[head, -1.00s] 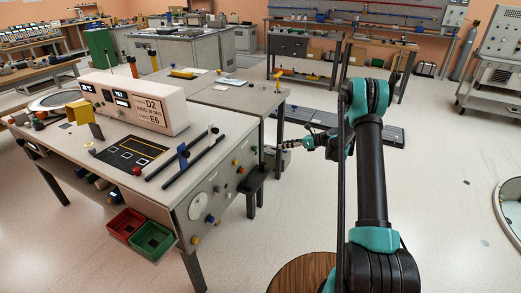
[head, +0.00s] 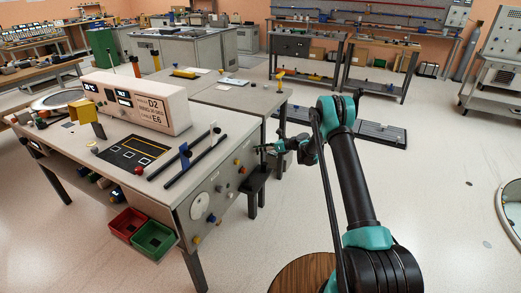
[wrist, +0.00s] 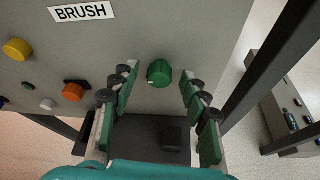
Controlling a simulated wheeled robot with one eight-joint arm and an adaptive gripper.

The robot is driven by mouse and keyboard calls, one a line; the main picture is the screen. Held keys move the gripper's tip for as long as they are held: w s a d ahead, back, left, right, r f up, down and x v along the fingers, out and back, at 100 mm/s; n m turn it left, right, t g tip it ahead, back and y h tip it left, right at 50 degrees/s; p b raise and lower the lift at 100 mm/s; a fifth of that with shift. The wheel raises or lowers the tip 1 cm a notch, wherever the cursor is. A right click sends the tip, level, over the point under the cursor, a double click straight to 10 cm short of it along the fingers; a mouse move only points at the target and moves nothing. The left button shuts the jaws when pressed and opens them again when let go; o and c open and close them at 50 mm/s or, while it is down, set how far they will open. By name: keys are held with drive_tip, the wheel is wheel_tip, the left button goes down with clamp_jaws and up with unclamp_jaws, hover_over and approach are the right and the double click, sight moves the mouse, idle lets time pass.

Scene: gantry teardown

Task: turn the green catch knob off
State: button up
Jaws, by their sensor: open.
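The green catch knob (wrist: 159,73) is a ribbed round knob on the grey panel in the wrist view, with a pale mark on its rim. My gripper (wrist: 158,79) is open, with one finger on each side of the knob and visible gaps on both sides. Whether the fingertips overlap the knob in depth I cannot tell. In the head view my gripper (head: 263,148) is at the right end panel of the workbench (head: 185,205), and the knob cannot be made out clearly there.
A yellow knob (wrist: 17,49), an orange knob (wrist: 73,91) and a white button (wrist: 47,104) sit left of the green knob. A "BRUSH" label (wrist: 82,12) is above. A dark block (wrist: 172,137) shows below, between the fingers. Dark frame posts stand at the right.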

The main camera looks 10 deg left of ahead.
drive_tip(key=shift+a, duration=0.1)
clamp_jaws()
idle(0.3)
drive_tip(key=shift+s+a+f+n+t+h, duration=0.1)
drive_tip(key=shift+s+f+n+t+h, duration=0.1)
drive_tip(key=shift+n+t, duration=1.55)
drive_tip(key=shift+s+f+n+t+h, duration=0.15)
drive_tip(key=shift+n+t, duration=0.75)
drive_tip(key=shift+n, duration=1.55)
drive_tip(key=shift+s+a+f+n+t+h, duration=0.1)
drive_tip(key=shift+s+n+t, duration=0.1)
drive_tip(key=shift+n+t, duration=1.55)
drive_tip(key=shift+n+g, duration=0.3)
drive_tip(key=shift+n, duration=0.25)
